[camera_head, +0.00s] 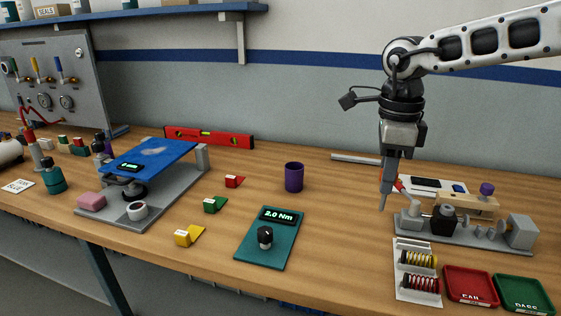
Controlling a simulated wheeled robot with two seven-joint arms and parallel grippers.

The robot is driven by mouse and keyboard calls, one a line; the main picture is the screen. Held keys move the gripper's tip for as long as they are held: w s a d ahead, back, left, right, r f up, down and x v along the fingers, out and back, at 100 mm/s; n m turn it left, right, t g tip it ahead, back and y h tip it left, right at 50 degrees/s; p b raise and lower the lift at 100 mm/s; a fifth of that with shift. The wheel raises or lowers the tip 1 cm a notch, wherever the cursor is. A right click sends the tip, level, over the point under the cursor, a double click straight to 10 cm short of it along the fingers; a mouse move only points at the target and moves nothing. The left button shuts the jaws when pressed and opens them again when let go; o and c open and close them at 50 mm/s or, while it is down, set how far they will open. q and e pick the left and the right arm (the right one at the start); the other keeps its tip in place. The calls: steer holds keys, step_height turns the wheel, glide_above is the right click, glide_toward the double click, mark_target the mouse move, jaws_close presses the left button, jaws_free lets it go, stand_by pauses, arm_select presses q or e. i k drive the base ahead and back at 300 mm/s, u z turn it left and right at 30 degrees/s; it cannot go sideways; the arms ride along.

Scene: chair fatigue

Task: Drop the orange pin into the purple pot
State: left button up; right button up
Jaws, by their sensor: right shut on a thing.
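The purple pot (294,178) stands upright on the wooden bench, right of the middle and towards the back. My right gripper (387,194) points down over the right part of the bench, well to the right of the pot and apart from it. Its fingers are shut on the orange pin (400,185), of which only a small orange-red piece shows at the right side of the fingers. The rest of the pin is hidden. My left gripper is not in view.
A grey fixture (465,232) with a purple knob stands right of my gripper. A spring tray (417,272), a red FAIL tray (470,286) and a green PASS tray (523,294) lie in front. A teal torque meter (270,240) lies before the pot. Bare bench separates pot and gripper.

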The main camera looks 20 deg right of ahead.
mark_target(295, 188)
steer(key=i, duration=1)
